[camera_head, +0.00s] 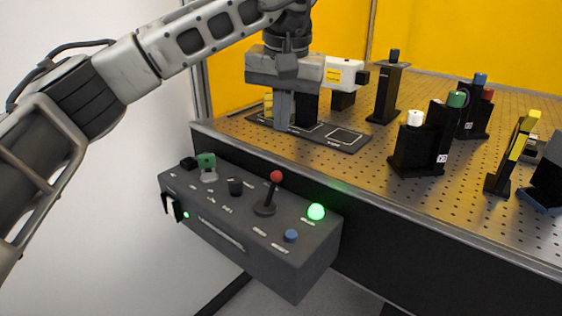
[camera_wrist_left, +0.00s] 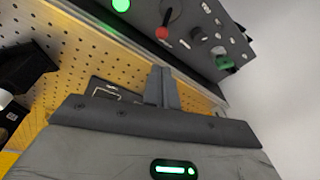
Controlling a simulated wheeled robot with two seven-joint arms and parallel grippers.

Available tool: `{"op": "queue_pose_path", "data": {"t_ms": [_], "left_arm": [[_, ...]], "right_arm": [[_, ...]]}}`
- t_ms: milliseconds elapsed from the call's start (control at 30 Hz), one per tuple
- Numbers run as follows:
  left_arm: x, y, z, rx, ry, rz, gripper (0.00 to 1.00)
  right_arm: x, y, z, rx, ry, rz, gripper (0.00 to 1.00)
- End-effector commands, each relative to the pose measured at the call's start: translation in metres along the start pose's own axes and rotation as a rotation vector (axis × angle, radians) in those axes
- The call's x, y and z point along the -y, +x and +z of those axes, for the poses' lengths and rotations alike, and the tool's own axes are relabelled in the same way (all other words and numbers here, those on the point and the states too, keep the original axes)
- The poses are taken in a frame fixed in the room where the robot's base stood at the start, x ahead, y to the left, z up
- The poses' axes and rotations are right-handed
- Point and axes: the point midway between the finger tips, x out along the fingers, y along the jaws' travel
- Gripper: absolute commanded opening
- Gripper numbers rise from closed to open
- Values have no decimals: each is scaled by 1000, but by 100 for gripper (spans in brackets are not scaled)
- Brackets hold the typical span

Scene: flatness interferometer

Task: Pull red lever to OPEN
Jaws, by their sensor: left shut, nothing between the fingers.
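The red lever (camera_head: 275,178) is a red ball on a thin dark stick, standing near upright on the grey control box (camera_head: 255,250). In the left wrist view the red lever (camera_wrist_left: 162,33) shows near the top, beyond my fingers. My left gripper (camera_head: 283,124) is shut and empty. It points down above the near left corner of the optical table, behind and above the control box, apart from the lever. In the left wrist view my left gripper (camera_wrist_left: 161,72) shows its fingers together. My right gripper is in neither view.
The box also carries a lit green lamp (camera_head: 316,211), a blue button (camera_head: 291,236), a black knob (camera_head: 235,186) and a green-topped switch (camera_head: 207,165). The perforated table (camera_head: 360,185) holds several dark optic mounts, including one with a white knob (camera_head: 415,118). Space above the box is clear.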

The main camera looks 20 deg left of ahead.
Motion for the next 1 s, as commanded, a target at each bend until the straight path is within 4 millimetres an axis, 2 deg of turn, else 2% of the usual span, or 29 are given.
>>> {"op": "queue_pose_path", "data": {"t_ms": [167,267,700,833,1000], "left_arm": [[-1,2,0,1,0,3,0],[-1,10,1,3,1,3,0],[-1,84,1,4,-1,4,0],[-1,96,1,3,0,5,0],[-2,101,1,1,0,6,0]], "right_arm": [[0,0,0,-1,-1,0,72],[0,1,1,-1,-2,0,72],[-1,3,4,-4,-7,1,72],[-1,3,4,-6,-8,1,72],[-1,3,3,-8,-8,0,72]]}}
